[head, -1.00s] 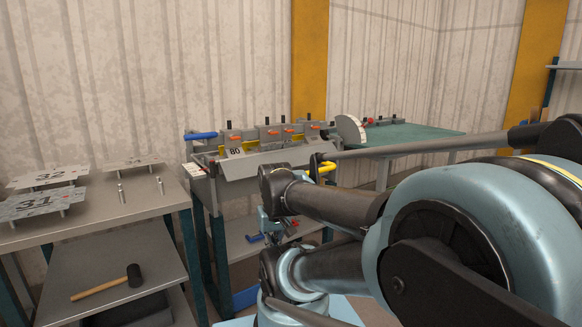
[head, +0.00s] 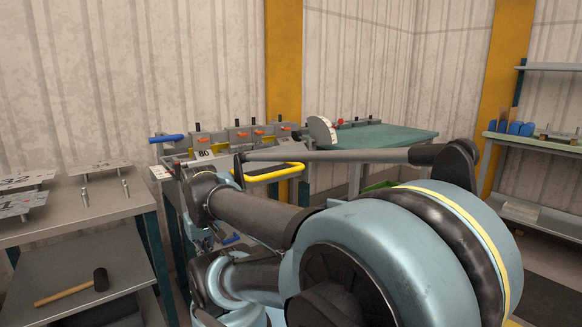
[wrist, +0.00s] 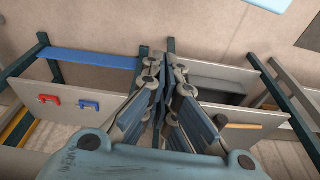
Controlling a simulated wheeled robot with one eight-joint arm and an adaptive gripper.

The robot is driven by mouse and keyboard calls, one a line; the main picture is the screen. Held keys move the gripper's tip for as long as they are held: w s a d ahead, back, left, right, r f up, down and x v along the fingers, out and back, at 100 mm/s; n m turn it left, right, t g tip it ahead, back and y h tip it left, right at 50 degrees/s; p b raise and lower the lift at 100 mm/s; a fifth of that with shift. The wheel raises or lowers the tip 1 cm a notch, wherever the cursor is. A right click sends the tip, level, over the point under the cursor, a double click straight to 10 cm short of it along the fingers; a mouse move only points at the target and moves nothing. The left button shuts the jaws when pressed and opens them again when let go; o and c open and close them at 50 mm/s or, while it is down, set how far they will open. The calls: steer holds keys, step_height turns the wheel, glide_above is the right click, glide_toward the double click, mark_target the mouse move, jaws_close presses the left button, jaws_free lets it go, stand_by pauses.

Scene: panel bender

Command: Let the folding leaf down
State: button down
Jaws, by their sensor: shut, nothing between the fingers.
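The panel bender (head: 237,134) stands on its bench against the wall in the head view, with orange-handled clamps along its top and an "80" label at its left. A yellow handle bar (head: 275,174) runs along its front right. My arm crosses in front of the bender and hides most of the folding leaf, so its angle cannot be told. My gripper (wrist: 163,72) is shut and empty in the wrist view. It points down over the floor between two lower shelves, touching nothing visible. The leaf does not show clearly in the wrist view.
A grey table (head: 75,212) with raised plates and pins stands at left. Its lower shelf holds a hammer (head: 72,289). The bender's lower shelf shows red (wrist: 48,100) and blue (wrist: 88,105) items. A green-topped table (head: 385,137) stands right of the bender.

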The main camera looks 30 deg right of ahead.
steer(key=w+d+r+m+t+y, duration=0.1)
steer(key=w+d+r+m, duration=0.8)
steer(key=w+d+r, duration=0.75)
steer(key=d+r+m+t, duration=0.1)
steer(key=d+r+m, duration=0.3)
steer(key=d, duration=1.1)
steer(key=d+r+m+t, duration=0.2)
steer(key=d+r+m, duration=0.2)
steer(key=d, duration=1)
steer(key=d+x, duration=0.1)
steer(key=x, duration=1.3)
steer(key=shift+h, duration=0.3)
steer(key=shift+d+f, duration=0.15)
steer(key=shift+d, duration=0.1)
